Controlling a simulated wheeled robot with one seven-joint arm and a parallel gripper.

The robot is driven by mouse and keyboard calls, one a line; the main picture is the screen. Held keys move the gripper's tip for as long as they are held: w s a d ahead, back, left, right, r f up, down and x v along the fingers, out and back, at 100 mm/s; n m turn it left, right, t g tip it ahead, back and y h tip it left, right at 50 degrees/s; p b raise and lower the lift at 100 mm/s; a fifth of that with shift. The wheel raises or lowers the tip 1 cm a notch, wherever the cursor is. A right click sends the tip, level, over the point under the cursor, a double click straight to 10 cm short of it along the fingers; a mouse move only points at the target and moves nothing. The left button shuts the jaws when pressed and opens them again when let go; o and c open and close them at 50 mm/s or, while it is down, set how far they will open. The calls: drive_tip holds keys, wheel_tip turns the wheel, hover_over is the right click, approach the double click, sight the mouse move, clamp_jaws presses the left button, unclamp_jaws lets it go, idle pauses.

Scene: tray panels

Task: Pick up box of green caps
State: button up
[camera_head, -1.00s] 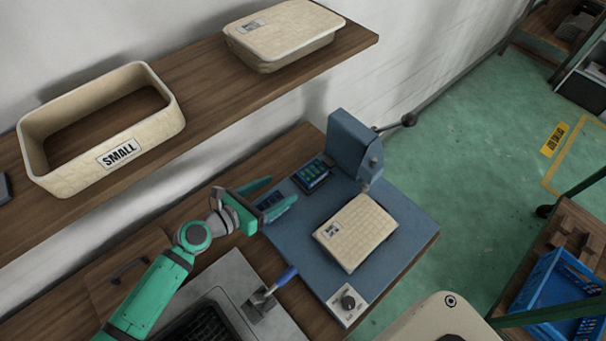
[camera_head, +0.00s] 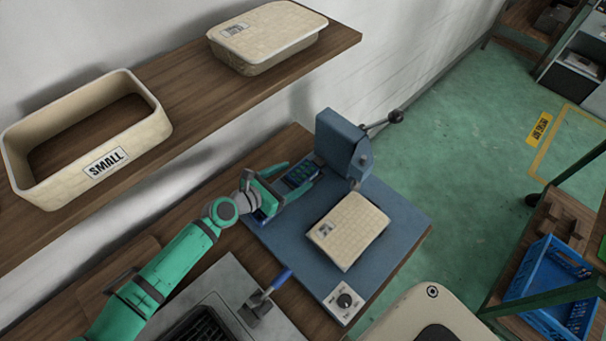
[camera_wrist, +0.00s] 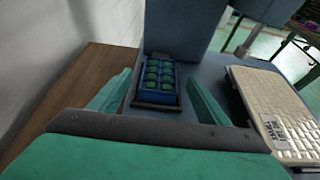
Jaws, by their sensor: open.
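The box of green caps (camera_wrist: 158,82) is a small blue box with rows of green round caps. In the wrist view it lies ahead of my gripper (camera_wrist: 158,100), between the two green fingers, with a gap to each. In the head view the box (camera_head: 300,176) sits on the blue base plate, left of the upright press, partly hidden by a finger. My gripper (camera_head: 284,178) is open, its fingers pointing at the press and reaching around the box's near end. I cannot tell whether either finger touches it.
The blue press (camera_head: 340,145) stands close behind the box. A cream lidded tray (camera_head: 347,230) lies on the base plate (camera_head: 398,220) to the right. A shelf above holds an open tray marked SMALL (camera_head: 145,135) and a closed tray (camera_head: 267,35). A blue-handled tool (camera_head: 281,278) is in front.

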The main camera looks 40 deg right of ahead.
sight(305, 170)
drive_tip(key=shift+x, duration=1.75)
drive_tip(key=c, duration=1.2)
drive_tip(key=shift+c, duration=0.2)
drive_tip(key=shift+r, duration=0.15)
drive_tip(key=shift+a+r, duration=0.25)
drive_tip(key=shift+r, duration=0.15)
wheel_tip(305, 170, up, 6)
drive_tip(key=shift+r, duration=0.1)
drive_tip(key=s+a, duration=0.1)
drive_tip(key=a, duration=1.8)
drive_tip(key=shift+s+a, duration=0.25)
